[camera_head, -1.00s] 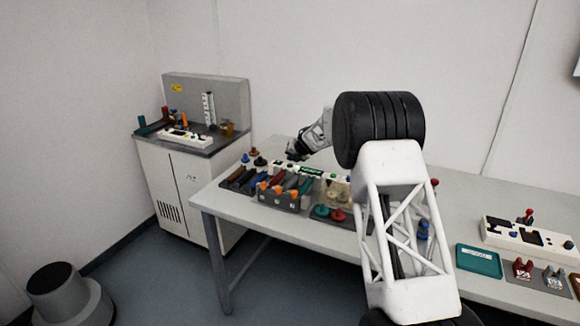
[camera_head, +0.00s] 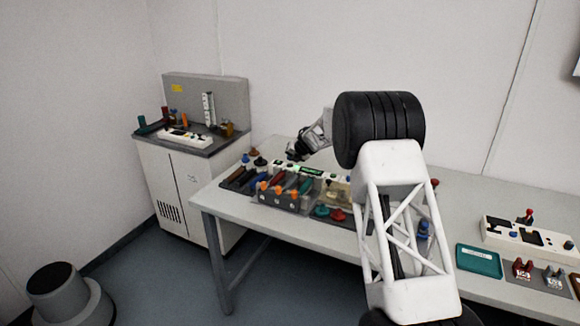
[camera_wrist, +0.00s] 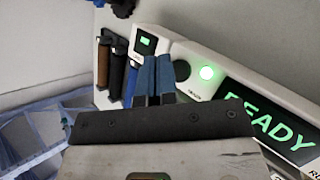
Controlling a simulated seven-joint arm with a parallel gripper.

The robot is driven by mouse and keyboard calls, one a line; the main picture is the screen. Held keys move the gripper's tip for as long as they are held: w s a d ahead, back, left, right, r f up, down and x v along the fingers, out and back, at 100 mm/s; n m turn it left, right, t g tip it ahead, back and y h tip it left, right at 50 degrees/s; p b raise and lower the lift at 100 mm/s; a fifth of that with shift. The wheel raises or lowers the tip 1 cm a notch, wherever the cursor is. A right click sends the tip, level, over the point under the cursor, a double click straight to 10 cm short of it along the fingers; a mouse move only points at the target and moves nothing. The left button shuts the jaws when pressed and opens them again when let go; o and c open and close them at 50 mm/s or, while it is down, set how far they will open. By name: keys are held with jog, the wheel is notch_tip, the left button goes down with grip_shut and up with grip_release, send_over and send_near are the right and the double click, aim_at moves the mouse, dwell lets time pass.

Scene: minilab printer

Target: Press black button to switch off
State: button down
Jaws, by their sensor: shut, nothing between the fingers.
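In the wrist view, a white panel (camera_wrist: 222,70) carries a round black button (camera_wrist: 181,70), a lit green round light (camera_wrist: 207,73) and a dark screen (camera_wrist: 268,122) reading "READY" in green. My gripper (camera_wrist: 157,62) has its two blue-grey fingers together with nothing between them. The fingertips appear just left of the black button and overlap the panel in the picture; I cannot tell whether they touch it. In the head view, my gripper (camera_head: 296,153) is small and dark above the back of the table, at the white panel (camera_head: 285,167). The button is too small to make out there.
Coloured handled tools lie in a rack (camera_head: 285,198) in front of the panel. Green and red round pieces (camera_head: 330,213) stand right of it. A teal tray (camera_head: 479,261) and another white device (camera_head: 525,238) are at the table's right. A small green display (camera_wrist: 145,42) sits on the panel's left end.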

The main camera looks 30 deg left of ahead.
aim_at(291, 165)
jog(key=shift+f, duration=0.9)
dwell(1.1)
jog(key=shift+r, duration=0.9)
jog(key=shift+r, duration=0.15)
jog(key=shift+r, duration=2.35)
